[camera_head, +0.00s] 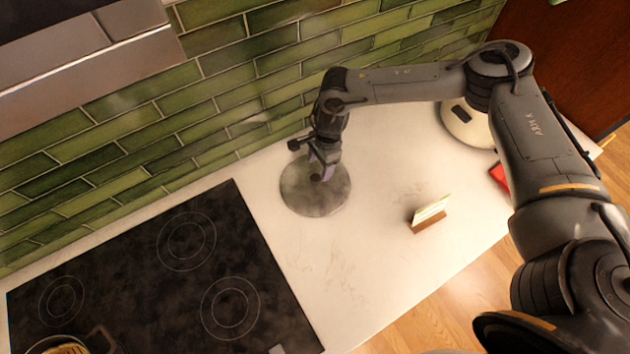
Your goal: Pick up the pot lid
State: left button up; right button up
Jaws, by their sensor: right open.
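The gripper is open. The fingers hide the lid's centre and its knob, and I cannot tell whether they touch it. My left gripper is not in view.
A black cooktop (165,275) lies left of the lid, with a pot (75,346) at its bottom edge. A small wooden holder with cards (429,216) stands to the right. A rounded white appliance (467,126) and a red item (500,177) are farther right. A green tiled wall (225,85) stands close behind.

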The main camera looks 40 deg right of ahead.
aim_at(315, 178)
jog(key=shift+w+a+f+p, duration=0.1)
jog(key=shift+a+f+p, duration=0.1)
jog(key=shift+f, duration=0.85)
jog(key=shift+w+a+f+p, duration=0.1)
jog(key=shift+f+p, duration=0.05)
jog(key=shift+f, duration=0.9)
jog(key=shift+w+a+f+p, duration=0.1)
jog(key=shift+a+f+p, duration=0.1)
jog(key=shift+f, duration=0.85)
grip_shut()
